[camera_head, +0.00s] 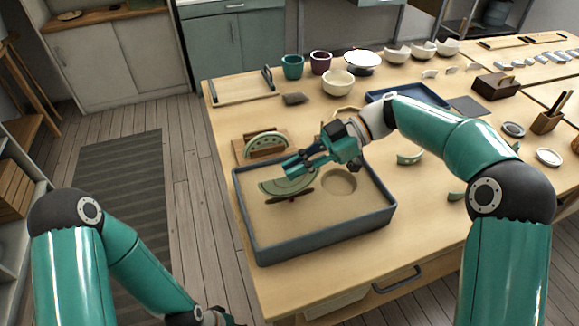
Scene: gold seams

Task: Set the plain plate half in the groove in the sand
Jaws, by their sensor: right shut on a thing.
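The plain plate half (286,188) is a pale green half disc over the left part of the sand tray (322,244). My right gripper (292,166) is shut on its upper edge. A dark reddish-brown strip (304,197) shows at the plate half's lower right side; I cannot tell whether it is the groove or shadow, nor whether the plate half touches the sand. A round hollow (340,181) lies in the sand to the right. My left gripper (217,317) shows only partly at the bottom edge, away from the tray, and its fingers cannot be made out.
A second green plate half with dark spots (266,143) stands in a wooden holder (248,145) behind the tray. Green shards (409,158) lie to the right. Cups (292,66), bowls (339,83) and a blue tray (425,95) stand farther back. The table's left front is clear.

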